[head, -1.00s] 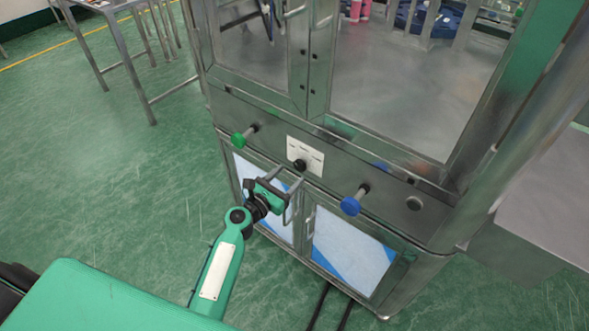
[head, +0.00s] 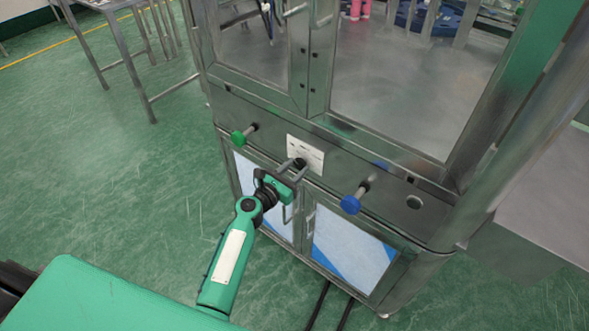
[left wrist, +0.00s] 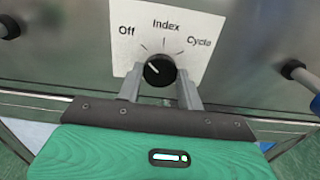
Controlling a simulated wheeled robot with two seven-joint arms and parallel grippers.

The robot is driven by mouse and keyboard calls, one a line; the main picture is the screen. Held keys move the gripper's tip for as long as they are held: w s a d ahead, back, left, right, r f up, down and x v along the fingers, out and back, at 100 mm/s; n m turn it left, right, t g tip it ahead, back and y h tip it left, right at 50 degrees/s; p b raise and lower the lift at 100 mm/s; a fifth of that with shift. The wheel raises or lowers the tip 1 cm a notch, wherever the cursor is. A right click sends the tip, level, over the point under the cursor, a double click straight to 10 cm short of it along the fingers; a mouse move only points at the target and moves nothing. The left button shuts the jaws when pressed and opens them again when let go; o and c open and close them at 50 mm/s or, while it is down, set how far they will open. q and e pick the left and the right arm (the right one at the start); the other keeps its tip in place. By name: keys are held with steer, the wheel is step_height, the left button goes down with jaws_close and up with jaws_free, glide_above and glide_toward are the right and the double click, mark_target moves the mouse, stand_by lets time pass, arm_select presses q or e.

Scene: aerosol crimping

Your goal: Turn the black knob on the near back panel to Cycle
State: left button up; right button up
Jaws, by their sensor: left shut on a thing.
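The black knob (left wrist: 159,70) sits on a white label plate (left wrist: 204,27) marked Off, Index and Cycle from left to right. The white line on the knob points up and left, toward Off. My left gripper (head: 297,168) is at the knob in the head view, its fingers partly covering it. In the left wrist view the left gripper's fingers (left wrist: 160,86) stand on either side of the knob, shut on it. My right gripper is not in view.
A green-capped knob (head: 238,139) sticks out left of the plate and a blue-capped knob (head: 351,205) sticks out to its right. Cabinet doors with handles lie below the panel. A metal table (head: 120,50) stands at the far left, with open green floor between.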

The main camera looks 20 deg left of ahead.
arm_select(q)
steer(key=shift+m, duration=0.3)
steer(key=m+b, duration=0.2)
steer(key=shift+f+m, duration=0.1)
steer(key=shift+m, duration=0.3)
steer(key=shift+m+b, duration=0.45)
steer(key=shift+m, duration=0.95)
steer(key=m+b, duration=0.2)
steer(key=m, duration=0.2)
steer(key=shift+m, duration=1.1)
steer(key=shift+m+b, duration=0.35)
steer(key=shift+m, duration=3.55)
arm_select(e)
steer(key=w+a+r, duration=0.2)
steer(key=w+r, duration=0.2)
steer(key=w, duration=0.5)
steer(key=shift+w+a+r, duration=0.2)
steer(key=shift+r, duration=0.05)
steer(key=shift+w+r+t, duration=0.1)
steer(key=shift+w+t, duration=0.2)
